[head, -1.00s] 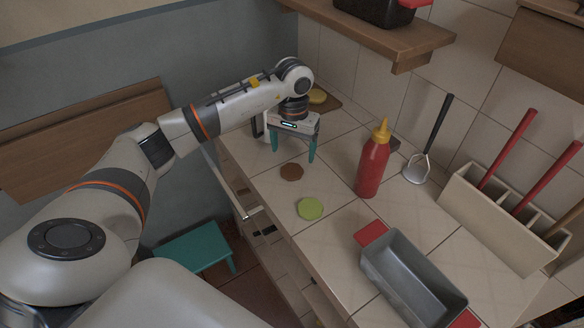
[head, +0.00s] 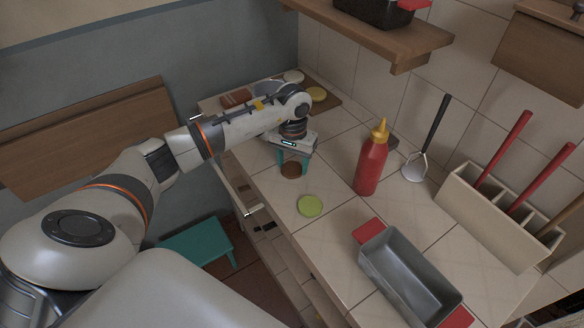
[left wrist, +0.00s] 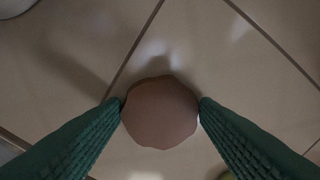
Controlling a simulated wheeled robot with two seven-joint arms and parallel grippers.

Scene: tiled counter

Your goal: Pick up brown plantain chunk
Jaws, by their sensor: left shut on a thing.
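The brown plantain chunk (head: 291,170) is a small round brown slice on the tiled counter. In the left wrist view the chunk (left wrist: 160,111) sits between the two green fingers, which touch it on both sides. My left gripper (head: 292,164) points down from above and is shut on the chunk. I cannot tell whether the chunk is lifted off the tiles. My right gripper is not in view.
A green slice (head: 310,206) lies just in front of the chunk. A red bottle (head: 372,160) stands to the right. A grey loaf pan (head: 405,278) and a utensil holder (head: 490,215) are farther right. A wooden board (head: 326,103) with slices lies behind my arm.

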